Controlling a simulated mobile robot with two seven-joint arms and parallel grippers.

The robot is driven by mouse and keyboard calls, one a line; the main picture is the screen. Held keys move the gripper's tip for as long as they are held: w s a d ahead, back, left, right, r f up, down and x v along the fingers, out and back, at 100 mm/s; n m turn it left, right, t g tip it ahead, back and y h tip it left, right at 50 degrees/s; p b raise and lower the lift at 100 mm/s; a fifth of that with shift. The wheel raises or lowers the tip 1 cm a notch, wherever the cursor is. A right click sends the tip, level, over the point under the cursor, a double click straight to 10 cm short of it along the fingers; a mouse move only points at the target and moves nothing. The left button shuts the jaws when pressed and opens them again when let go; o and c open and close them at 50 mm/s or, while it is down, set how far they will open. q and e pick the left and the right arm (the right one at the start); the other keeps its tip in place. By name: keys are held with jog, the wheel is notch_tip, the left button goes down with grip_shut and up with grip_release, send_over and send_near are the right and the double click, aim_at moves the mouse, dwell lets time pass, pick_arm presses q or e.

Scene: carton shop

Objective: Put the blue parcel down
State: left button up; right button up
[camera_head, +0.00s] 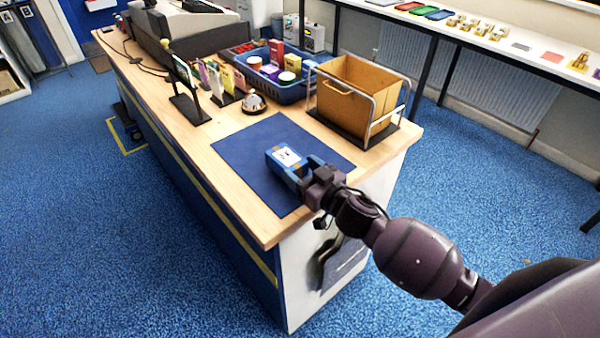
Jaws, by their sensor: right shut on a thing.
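The blue parcel (284,156) is a small box with a white label on top. My right gripper (304,176) is shut on the near right end of it. The parcel is over the dark blue mat (245,150) on the wooden counter (215,175). I cannot tell whether it touches the mat or hangs just above it. My right arm reaches in from the lower right. My left gripper is not in view.
A brown carton (350,95) stands in a metal rack right behind the mat. A service bell (254,103), card holders and a blue basket (290,93) with small goods stand farther back. The counter's front edge is close to the mat.

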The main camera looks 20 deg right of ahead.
jog(key=shift+w+a+f, duration=0.15)
jog(key=shift+w+f, duration=0.3)
jog(key=shift+f, duration=0.1)
jog(key=shift+f, duration=0.15)
jog(key=o, duration=1.1)
jog(key=shift+c, duration=0.2)
jog(key=shift+r, duration=0.2)
jog(key=v, duration=1.2)
jog(key=s+d+f+m+g+h, duration=0.1)
jog(key=s+d+f+g+h, duration=0.1)
jog(key=s+f, duration=0.4)
jog(key=s+d+f+m+g+h, duration=0.2)
jog(key=s+f, duration=0.5)
jog(key=f, duration=0.4)
jog(key=shift+d+g+h, duration=0.3)
jog(key=shift+g+h, duration=0.4)
jog(key=shift+h, duration=0.5)
